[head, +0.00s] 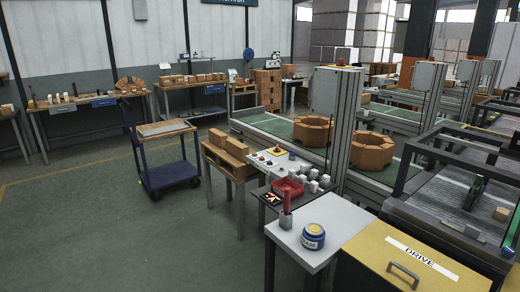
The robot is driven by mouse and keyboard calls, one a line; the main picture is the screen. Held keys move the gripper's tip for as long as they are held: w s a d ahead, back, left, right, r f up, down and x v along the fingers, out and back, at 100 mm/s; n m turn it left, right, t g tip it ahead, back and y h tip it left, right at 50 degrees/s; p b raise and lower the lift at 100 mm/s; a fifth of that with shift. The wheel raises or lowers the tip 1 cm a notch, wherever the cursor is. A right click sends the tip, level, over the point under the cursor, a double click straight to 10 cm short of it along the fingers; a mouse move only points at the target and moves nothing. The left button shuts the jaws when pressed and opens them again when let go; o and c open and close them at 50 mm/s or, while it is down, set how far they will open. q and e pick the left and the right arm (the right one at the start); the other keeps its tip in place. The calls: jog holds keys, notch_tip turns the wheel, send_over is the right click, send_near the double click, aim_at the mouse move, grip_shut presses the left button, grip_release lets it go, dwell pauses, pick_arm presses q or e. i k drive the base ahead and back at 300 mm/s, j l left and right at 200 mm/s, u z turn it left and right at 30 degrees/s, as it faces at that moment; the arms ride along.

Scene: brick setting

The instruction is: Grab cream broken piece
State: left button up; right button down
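A small cream-tan block (501,213) lies on the dark roller bed at the far right. It is too small to tell whether it is broken. A small dark tray (270,197) on the middle table holds pale and reddish bits, too small to make out. Neither of my grippers is in view.
A red tray (289,187) and several grey-white pieces are behind. A yellow "DRIVE" cabinet (385,262) stands front right. A blue cart (168,176) stands left; the left floor is clear.

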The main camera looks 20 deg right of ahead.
aim_at(502, 214)
jog(key=i+z, duration=0.25)
jog(key=z, duration=0.25)
jog(key=i+j+z, duration=0.15)
jog(key=z, duration=0.35)
jog(key=i+j+z, duration=0.25)
jog(key=z, duration=0.2)
jog(key=i+j+z, duration=0.2)
jog(key=z, duration=0.3)
jog(key=i+j+z, duration=0.1)
jog(key=j+z, duration=0.4)
jog(key=i+j+z, duration=0.1)
jog(key=j+z, duration=0.15)
jog(key=i+j+z, duration=0.2)
jog(key=k+j, duration=0.05)
jog(key=k, duration=0.05)
